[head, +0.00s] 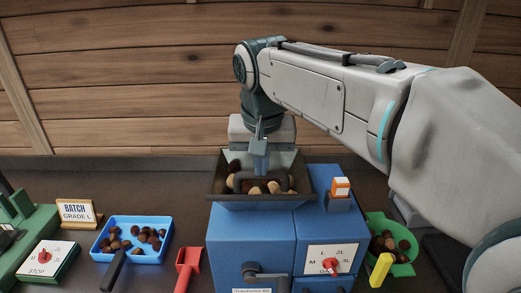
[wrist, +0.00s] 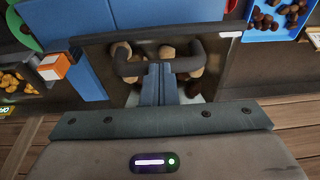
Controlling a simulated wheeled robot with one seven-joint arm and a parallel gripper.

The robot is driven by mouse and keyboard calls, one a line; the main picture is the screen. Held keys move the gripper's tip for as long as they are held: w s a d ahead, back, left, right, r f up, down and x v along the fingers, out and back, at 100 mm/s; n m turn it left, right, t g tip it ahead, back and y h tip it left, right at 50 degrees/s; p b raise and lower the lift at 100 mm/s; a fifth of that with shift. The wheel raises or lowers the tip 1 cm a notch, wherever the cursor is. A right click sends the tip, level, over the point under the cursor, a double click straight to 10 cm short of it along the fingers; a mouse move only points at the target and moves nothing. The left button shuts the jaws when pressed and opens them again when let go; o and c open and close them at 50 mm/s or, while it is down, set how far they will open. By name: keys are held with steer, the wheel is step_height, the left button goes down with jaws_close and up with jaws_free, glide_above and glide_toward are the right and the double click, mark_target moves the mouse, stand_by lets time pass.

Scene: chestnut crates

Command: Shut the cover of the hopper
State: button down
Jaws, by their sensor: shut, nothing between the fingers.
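The hopper (head: 218,192) is a dark, flared bin on top of the blue machine (head: 245,235); its dark rim (wrist: 98,48) also shows in the wrist view. Brown and pale chestnuts show inside. A dark, looped handle (head: 283,182) lies over the chestnuts; it also shows in the wrist view (wrist: 128,70). I cannot make out a cover panel apart from this handle, nor how far it is shut. My gripper (head: 260,172) points down over the hopper, with its blue fingers (wrist: 159,72) together and empty. The fingertips are at the handle; I cannot tell whether they touch it.
An orange-and-white block (head: 340,188) stands on the machine right of the hopper, above a red-knob dial panel (head: 330,262). A blue tray (head: 97,253) and red scoop (head: 187,266) lie left; a green bowl (head: 404,264) with chestnuts is right. A wooden wall stands behind.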

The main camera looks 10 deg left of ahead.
steer(key=shift+s+f, duration=0.1)
steer(key=shift+f, duration=0.25)
steer(key=w+a+p+v, duration=0.1)
steer(key=p+v, duration=0.3)
steer(key=v, duration=1)
steer(key=d+f+m, duration=0.1)
steer(key=d+f, duration=0.9)
steer(key=d, duration=0.5)
steer(key=s+d+f+m, duration=0.1)
steer(key=s+d+f, duration=0.4)
steer(key=f, duration=0.2)
steer(key=s+d+f, duration=0.5)
steer(key=f, duration=0.3)
steer(key=shift+d+m+t+h, duration=0.3)
steer(key=shift+m+h, duration=0.1)
